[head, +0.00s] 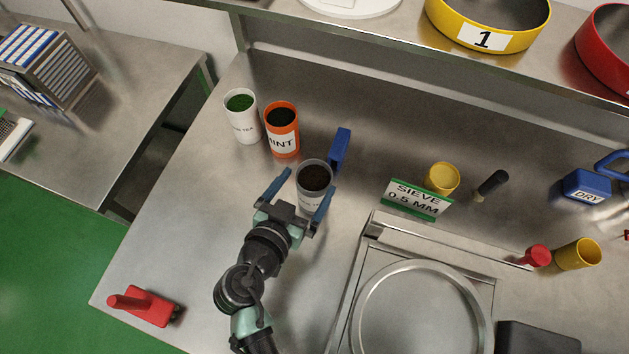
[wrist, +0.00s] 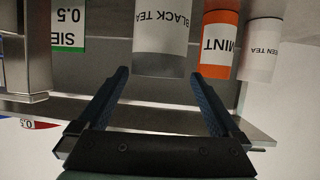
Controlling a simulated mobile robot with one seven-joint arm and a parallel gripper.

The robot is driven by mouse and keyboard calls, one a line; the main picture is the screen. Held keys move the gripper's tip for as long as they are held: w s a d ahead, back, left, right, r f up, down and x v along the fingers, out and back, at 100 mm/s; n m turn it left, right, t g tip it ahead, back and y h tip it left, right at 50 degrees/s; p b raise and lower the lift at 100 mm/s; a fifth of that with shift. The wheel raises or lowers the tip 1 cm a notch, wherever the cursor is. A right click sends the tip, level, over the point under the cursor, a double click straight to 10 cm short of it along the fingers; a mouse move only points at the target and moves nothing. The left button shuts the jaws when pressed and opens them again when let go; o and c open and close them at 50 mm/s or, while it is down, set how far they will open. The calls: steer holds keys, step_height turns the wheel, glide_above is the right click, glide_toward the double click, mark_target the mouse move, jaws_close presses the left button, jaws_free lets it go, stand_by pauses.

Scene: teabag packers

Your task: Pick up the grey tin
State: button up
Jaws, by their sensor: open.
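The grey tin (head: 314,181) stands upright on the steel bench, with dark contents. In the wrist view it shows upside down as a grey tin (wrist: 161,45) labelled BLACK TEA. My gripper (head: 302,185) is open, with one blue finger on each side of the tin in the head view. In the wrist view the tin is ahead of and between the fingertips of my gripper (wrist: 160,75). I cannot tell whether either finger touches it. The lower part of the tin is partly hidden by my gripper in the head view.
An orange MINT tin (head: 282,134) and a white green-tea tin (head: 243,122) stand to the left behind. A blue object (head: 340,149) is close behind the grey tin. A SIEVE 0.5 MM sign (head: 416,199) and yellow cup (head: 442,178) are at right.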

mark_target(319, 171)
steer(key=shift+s+f+p+x, duration=0.15)
steer(key=shift+p+x, duration=0.15)
steer(key=shift+x, duration=0.9)
steer(key=shift+f+p+x, duration=0.2)
steer(key=shift+p+x, duration=0.1)
steer(key=shift+x, duration=0.95)
steer(key=shift+s+f+p+x, duration=0.15)
steer(key=shift+p+x, duration=0.15)
steer(key=shift+x, duration=0.9)
steer(key=shift+w, duration=0.1)
steer(key=c, duration=1.1)
